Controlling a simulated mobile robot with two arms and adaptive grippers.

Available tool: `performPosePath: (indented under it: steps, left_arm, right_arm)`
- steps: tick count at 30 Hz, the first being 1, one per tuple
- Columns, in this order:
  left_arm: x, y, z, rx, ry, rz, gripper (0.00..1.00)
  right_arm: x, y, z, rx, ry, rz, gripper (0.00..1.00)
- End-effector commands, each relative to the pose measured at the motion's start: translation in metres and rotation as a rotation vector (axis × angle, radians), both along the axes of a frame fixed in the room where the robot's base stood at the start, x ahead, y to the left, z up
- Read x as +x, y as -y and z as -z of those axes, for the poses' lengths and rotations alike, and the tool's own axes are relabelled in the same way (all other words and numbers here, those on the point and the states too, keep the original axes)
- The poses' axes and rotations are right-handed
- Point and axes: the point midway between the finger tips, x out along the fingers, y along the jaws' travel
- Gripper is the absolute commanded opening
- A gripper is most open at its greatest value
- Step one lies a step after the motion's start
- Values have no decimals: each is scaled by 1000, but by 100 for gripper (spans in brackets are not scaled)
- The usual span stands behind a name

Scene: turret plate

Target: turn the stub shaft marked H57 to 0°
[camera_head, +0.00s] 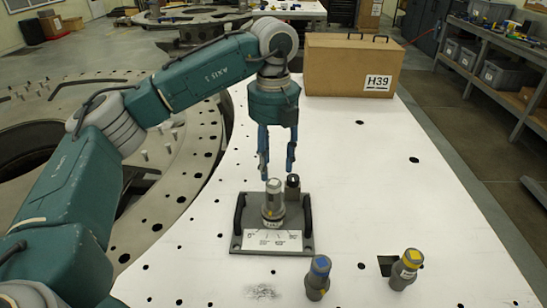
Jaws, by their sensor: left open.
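A grey stub shaft (273,197) stands upright in the middle of a grey plate (298,240) with dark handles and a white scale card (273,239) at its front. I cannot read any H57 mark or the angle on the scale. A darker post (292,188) with a pale top stands close behind it to the right. My left gripper (277,176) points down with its blue fingers apart and empty, just above the shaft. From this view I cannot tell whether it is exactly over the shaft. My right gripper is not in view.
Two loose grey pegs with blue and yellow tops (318,278) (404,270) stand on the white table at the front right. A cardboard box (350,65) labelled H39 stands at the back. The table right of the plate is mostly clear, with several dark holes.

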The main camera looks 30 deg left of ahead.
Motion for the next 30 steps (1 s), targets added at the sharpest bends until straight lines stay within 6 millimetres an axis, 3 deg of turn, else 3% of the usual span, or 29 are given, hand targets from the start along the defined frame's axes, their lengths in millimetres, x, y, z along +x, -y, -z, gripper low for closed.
performPosePath:
  steps: [3, 8, 20, 29, 30]
  left_arm:
    - [0, 0, 17, 0, 0, 0, 44]
    - [0, 0, 33, -1, 0, 0, 44]
    - [0, 0, 61, -1, 0, 0, 44]
    - [0, 0, 61, 0, 1, 0, 44]
    - [0, 0, 61, 0, 1, 0, 36]
  right_arm:
    - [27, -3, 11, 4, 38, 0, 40]
    - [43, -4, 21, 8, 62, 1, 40]
    - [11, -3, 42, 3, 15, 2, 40]
    - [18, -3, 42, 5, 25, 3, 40]
    - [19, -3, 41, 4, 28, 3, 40]
